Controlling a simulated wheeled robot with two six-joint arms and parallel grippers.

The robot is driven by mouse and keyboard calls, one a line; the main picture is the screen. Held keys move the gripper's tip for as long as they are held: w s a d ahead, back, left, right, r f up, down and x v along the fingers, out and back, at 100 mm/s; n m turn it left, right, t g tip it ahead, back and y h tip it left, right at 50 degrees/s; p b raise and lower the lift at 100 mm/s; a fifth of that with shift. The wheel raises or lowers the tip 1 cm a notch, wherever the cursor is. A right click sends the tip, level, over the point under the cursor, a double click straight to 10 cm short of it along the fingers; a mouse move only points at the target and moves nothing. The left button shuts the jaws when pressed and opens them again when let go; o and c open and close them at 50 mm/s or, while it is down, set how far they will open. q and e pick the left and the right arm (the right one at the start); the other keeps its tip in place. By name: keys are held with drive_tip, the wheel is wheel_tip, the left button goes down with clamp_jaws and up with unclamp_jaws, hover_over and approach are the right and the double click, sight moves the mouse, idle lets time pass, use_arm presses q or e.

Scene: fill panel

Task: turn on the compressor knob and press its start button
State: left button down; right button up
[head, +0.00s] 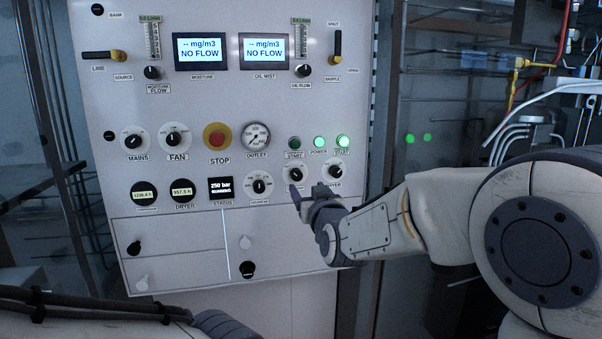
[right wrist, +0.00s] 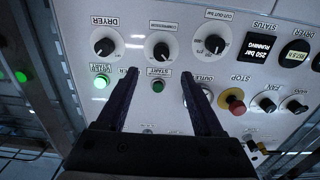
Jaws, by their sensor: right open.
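The compressor knob (head: 296,174) is a black dial on a white disc in the panel's lower right, and it also shows in the right wrist view (right wrist: 161,48). Its exact setting is too small to read. The start button (head: 294,143) is dark green and looks unlit, above the knob. In the upside-down right wrist view the start button (right wrist: 158,86) shows between the fingers. My right gripper (head: 307,191) is open and empty, in front of the panel just below the compressor knob in the head view. My left gripper is not seen; only part of the arm shows.
The dryer knob (head: 335,171) sits right of the compressor knob, and the cut-out knob (head: 260,186) left. Two lit green lamps, power (head: 319,142) among them, are right of start. A red stop button (head: 216,137) stands further left. The status display (head: 220,188) reads 250 bar running.

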sight(298, 176)
drive_tip(key=p+x, duration=0.4)
drive_tip(key=x, duration=0.5)
drive_tip(key=shift+w+a, duration=0.15)
drive_tip(key=shift+w, duration=0.4)
drive_tip(key=shift+f, duration=0.1)
clamp_jaws()
